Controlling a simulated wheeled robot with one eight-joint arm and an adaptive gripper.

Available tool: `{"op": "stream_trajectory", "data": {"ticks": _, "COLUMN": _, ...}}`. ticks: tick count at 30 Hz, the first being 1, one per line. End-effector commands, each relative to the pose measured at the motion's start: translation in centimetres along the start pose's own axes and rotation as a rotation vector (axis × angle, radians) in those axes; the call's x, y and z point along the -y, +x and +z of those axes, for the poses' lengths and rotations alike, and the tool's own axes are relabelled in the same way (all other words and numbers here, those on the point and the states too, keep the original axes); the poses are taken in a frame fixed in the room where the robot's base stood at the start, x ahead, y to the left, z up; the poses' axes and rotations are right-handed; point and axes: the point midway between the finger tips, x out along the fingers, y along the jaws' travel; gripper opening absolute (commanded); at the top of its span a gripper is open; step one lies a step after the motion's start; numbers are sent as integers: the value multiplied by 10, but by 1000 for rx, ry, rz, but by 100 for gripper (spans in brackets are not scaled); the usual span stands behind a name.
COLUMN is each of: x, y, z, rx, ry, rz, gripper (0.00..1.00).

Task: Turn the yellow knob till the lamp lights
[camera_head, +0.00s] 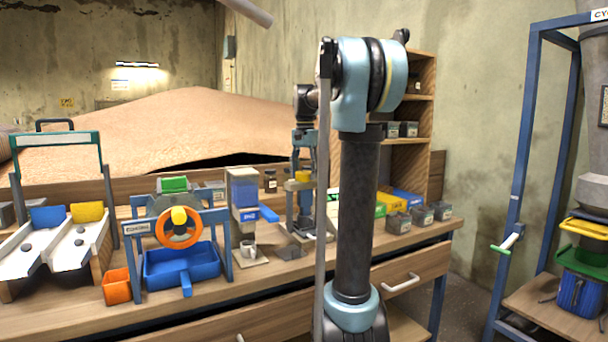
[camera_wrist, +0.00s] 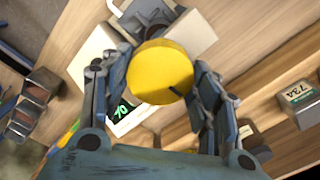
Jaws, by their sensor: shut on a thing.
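The yellow knob (camera_wrist: 160,68) is a round, flat-topped disc in the wrist view. The two fingers of my gripper (camera_wrist: 158,82) lie on either side of it, shut on it. A dark mark shows near the knob's lower right edge. A small display (camera_wrist: 122,110) with green digits, seemingly 70, is partly hidden beside the left finger. I cannot make out the lamp in either view.
The wooden bench (camera_head: 262,292) also carries a blue frame with an orange handwheel (camera_head: 180,228), a blue tray (camera_head: 182,264), an orange bin (camera_head: 117,287) and a blue-and-white dispenser (camera_head: 243,196). A blue rack (camera_head: 526,180) stands at far right.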

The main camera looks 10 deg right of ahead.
Motion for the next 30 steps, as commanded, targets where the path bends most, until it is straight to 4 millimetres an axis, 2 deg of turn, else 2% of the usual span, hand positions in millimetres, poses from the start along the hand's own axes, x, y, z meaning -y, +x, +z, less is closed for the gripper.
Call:
{"op": "stream_trajectory", "data": {"ticks": 21, "x": 1, "y": 0, "z": -1, "rx": -1, "ry": 677, "rz": -3, "gripper": 32}}
{"op": "stream_trajectory", "data": {"ticks": 30, "x": 1, "y": 0, "z": 0, "rx": 0, "ry": 912, "rz": -4, "gripper": 32}}
